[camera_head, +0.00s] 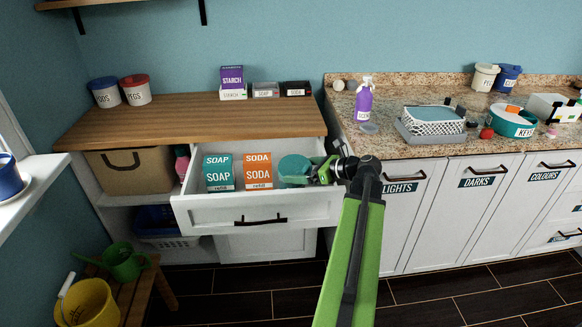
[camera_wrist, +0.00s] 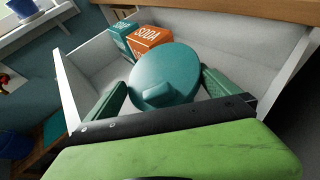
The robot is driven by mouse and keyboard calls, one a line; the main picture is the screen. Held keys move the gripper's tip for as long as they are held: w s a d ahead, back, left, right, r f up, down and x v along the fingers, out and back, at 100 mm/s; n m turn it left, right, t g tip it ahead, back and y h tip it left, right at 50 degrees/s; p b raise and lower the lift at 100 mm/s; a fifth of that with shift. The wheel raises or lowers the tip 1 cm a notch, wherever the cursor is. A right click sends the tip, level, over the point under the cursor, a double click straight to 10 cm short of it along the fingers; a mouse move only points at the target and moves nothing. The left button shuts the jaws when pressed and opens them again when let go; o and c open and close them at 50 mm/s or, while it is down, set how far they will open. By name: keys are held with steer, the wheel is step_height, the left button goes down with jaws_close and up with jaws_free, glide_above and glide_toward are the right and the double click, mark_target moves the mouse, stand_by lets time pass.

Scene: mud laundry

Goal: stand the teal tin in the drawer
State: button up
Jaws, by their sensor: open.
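The white drawer (camera_head: 228,211) is pulled out below the wooden counter. The teal tin (camera_head: 294,166) stands in the right part of the drawer, upright as far as I can see, with its round lid facing up. It also shows in the wrist view (camera_wrist: 163,75). My gripper (camera_head: 312,175) reaches into the drawer from the right. Its two fingers, seen in the wrist view (camera_wrist: 163,92), are apart on either side of the tin. I cannot tell whether they touch it. The tin's base is hidden.
A teal soap box (camera_head: 218,172) and an orange soda box (camera_head: 258,171) stand left of the tin in the drawer. The drawer's right wall is close to my gripper. The granite counter (camera_head: 390,145) to the right holds a purple spray bottle (camera_head: 364,101).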

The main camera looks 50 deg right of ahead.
steer(key=p+v, duration=0.1)
steer(key=v, duration=0.6)
steer(key=shift+p, duration=0.4)
